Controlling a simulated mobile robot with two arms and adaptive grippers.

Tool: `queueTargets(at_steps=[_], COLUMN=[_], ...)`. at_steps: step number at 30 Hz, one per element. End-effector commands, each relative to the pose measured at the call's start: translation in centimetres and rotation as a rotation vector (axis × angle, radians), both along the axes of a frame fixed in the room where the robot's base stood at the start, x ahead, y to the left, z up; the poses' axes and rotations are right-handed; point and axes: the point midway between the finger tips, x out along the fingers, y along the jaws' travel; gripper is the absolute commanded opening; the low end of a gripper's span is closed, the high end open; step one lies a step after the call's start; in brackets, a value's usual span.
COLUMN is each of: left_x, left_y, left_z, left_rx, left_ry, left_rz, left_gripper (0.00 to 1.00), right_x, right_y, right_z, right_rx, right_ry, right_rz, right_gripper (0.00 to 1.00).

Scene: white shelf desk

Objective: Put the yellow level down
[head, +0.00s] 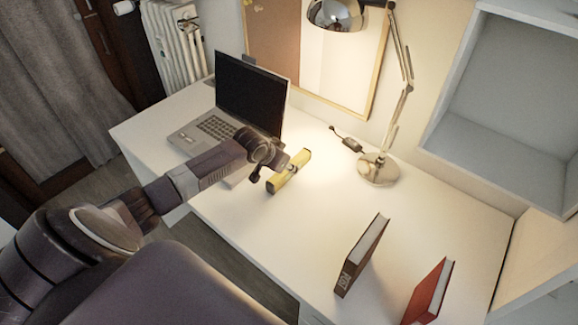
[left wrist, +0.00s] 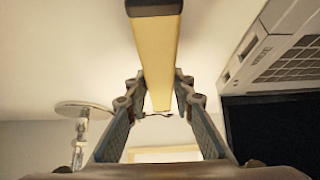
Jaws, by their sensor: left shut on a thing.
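The yellow level (head: 289,172) is a short yellow bar with dark ends, over the white desk (head: 330,223) between the laptop and the lamp. My left gripper (head: 282,168) comes in from the left and is shut on it near its middle. In the left wrist view the level (left wrist: 157,62) runs between the two fingers (left wrist: 160,92) of my left gripper. I cannot tell whether the level touches the desk top. My right gripper is not in view.
An open laptop (head: 250,92) stands left of the level. A desk lamp (head: 379,168) with its cable is to the right and behind. A brown book (head: 362,256) and a red book (head: 431,292) stand upright at the front right. The desk between level and books is clear.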

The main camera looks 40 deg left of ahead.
Motion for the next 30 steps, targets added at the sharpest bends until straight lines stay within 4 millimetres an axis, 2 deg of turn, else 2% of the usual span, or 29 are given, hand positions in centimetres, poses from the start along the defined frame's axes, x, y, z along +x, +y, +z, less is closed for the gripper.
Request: queueTargets(at_steps=[1, 2, 6, 14, 19, 30], left_x=[0.0, 0.0, 0.0, 0.0, -0.4, -3.8], left_y=[0.0, 0.0, 0.0, 0.0, 0.1, 0.3], left_z=[-0.2, -0.2, -0.2, -0.1, 0.6, 5.3], left_rx=[0.0, 0.0, 0.0, 0.0, 0.0, 0.003], left_ry=[-0.001, 0.0, 0.001, 0.001, 0.001, 0.001], left_rz=[0.0, 0.0, 0.0, 0.0, 0.0, -0.003], left_gripper=[0.0, 0.25, 0.4, 0.4, 0.4, 0.4], right_x=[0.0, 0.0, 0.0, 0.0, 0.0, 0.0], right_y=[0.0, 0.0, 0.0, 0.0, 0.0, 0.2], right_z=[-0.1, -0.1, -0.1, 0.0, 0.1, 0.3], right_rx=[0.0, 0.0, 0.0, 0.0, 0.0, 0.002], right_ry=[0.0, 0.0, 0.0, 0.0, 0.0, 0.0], right_rz=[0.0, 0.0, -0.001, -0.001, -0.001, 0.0], right_gripper=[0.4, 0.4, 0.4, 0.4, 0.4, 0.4])
